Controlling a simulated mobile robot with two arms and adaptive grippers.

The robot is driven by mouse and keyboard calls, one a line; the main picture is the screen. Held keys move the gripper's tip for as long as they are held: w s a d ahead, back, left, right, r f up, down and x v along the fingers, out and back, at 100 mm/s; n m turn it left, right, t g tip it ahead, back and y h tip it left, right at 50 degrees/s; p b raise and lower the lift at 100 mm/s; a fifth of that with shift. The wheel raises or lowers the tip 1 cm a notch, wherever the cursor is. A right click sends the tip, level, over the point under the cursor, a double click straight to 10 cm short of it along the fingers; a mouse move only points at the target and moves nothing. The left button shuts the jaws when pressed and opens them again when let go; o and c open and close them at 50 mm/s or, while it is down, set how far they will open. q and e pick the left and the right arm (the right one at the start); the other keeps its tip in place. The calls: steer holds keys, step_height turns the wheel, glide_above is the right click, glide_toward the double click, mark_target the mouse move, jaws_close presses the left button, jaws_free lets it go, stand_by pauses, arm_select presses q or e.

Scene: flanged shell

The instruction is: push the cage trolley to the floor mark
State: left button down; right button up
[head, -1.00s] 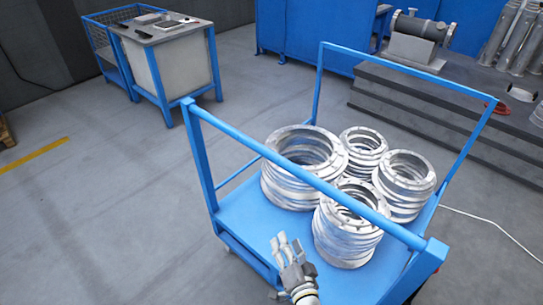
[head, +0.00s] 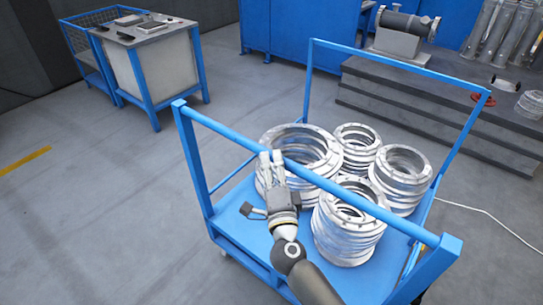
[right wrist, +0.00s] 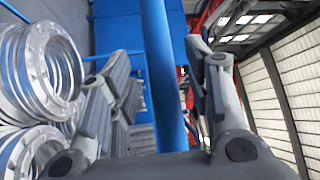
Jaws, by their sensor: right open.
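The blue trolley (head: 225,242) stands on the grey floor with a raised push bar (head: 350,204) at its near side and another frame at its far side. Its deck carries several stacks of shiny flanged rings (head: 300,150). My right gripper (head: 271,162) is at the near push bar, left of its middle. In the right wrist view the blue bar (right wrist: 160,70) runs between the two open fingers, with gaps on both sides. A yellow strip (head: 24,160) lies on the floor at the far left; I cannot tell whether it is the floor mark. My left gripper is out of view.
A blue-framed table with a pale bin (head: 165,75) stands at the back left. A dark stepped platform (head: 400,95) with a pump-like machine (head: 403,35) is behind the trolley. A white cable (head: 490,215) lies on the right. The floor left of the trolley is clear.

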mark_target(272, 157)
steer(key=shift+x, duration=1.75)
jaws_close()
